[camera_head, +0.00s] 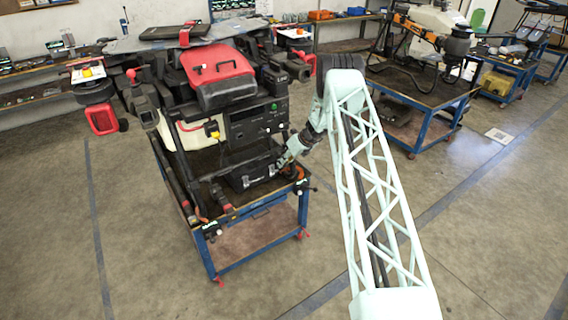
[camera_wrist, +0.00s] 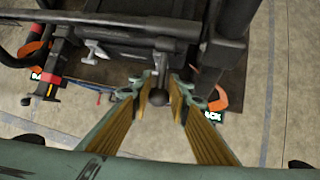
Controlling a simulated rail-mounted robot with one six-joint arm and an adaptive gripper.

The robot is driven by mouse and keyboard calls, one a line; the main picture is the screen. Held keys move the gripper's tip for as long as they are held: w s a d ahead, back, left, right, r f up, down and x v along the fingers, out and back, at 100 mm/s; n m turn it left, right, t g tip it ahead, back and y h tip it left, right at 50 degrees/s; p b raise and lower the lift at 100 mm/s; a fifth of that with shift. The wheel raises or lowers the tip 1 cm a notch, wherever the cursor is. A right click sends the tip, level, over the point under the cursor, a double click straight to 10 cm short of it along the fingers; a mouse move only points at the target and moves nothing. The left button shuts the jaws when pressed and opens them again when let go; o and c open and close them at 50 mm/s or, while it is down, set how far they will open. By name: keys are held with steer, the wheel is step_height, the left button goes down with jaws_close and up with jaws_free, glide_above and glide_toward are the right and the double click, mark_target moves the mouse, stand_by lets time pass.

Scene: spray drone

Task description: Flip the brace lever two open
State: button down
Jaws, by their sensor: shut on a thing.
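My gripper (camera_wrist: 164,84) is shut on a brace lever (camera_wrist: 158,97) with a dark ball knob and a pale metal stem. The knob sits between the two fingers in the wrist view, and the stem runs up toward the dark frame. A second, silvery lever (camera_wrist: 95,51) stands on the same frame to the left, apart from my fingers. In the head view my gripper (camera_head: 283,162) is at the lower front right of the spray drone (camera_head: 245,122), by its black case. The held lever is too small to make out there. No label shows which lever is two.
The drone stands on a blue-framed cart (camera_head: 262,226) with orange-and-black clamps (camera_wrist: 218,101) near its corners. A second cart (camera_head: 425,95) with another drone is at the back right. The grey floor in front is clear.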

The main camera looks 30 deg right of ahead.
steer(key=c, duration=2.7)
jaws_free()
steer(key=shift+s+f, duration=0.1)
steer(key=shift+v, duration=6.05)
